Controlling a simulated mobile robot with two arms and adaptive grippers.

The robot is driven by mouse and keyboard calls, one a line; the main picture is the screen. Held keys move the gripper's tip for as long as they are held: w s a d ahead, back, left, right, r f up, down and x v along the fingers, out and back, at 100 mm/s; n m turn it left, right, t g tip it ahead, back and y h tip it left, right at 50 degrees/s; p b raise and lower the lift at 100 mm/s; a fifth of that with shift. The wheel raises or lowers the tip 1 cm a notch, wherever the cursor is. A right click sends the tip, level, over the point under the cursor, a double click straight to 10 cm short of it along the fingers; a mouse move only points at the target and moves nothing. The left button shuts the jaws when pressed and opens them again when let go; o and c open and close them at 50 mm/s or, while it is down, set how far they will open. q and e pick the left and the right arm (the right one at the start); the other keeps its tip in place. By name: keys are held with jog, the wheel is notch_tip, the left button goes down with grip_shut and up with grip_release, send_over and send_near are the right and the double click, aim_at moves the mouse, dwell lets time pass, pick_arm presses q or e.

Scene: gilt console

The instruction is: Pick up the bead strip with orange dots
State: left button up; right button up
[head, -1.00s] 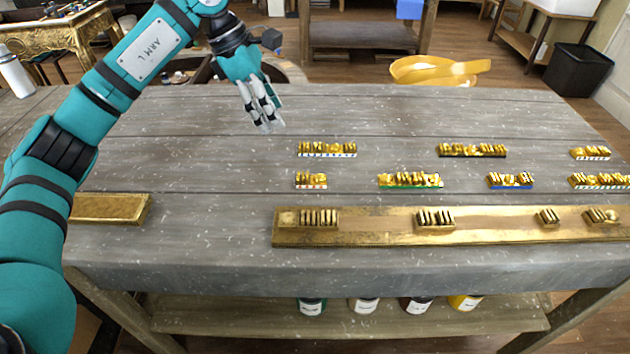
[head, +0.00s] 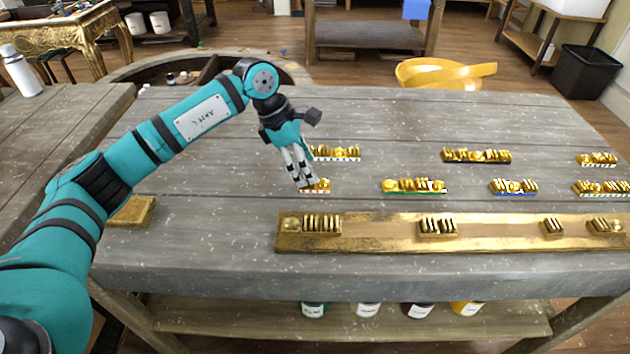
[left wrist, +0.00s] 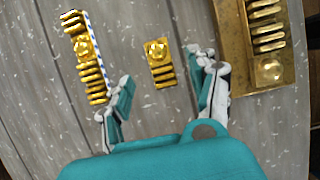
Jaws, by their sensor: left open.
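A short gold bead strip (head: 319,187) with orange marks on its pale edge lies on the grey table, in the row nearer the long gold bar. My left gripper (head: 303,182) is open and points down over it, its fingers covering the strip's left part in the head view. In the left wrist view the short strip (left wrist: 160,63) lies between and ahead of the open fingers (left wrist: 164,78), which are apart from it. Its edge pattern does not show there. My right gripper is not in view.
A blue-and-white-edged strip (head: 337,154) lies just behind; it also shows in the left wrist view (left wrist: 84,55). A green-edged strip (head: 414,187) and several others lie to the right. A long gold bar (head: 380,226) with bead pieces lies in front. The table's back left is clear.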

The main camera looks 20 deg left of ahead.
pick_arm(q)
jog(key=p+x, duration=0.1)
jog(key=x, duration=0.3)
jog(key=shift+d+f, duration=0.15)
jog(key=shift+f, duration=0.05)
jog(key=shift+c, duration=0.3)
grip_shut()
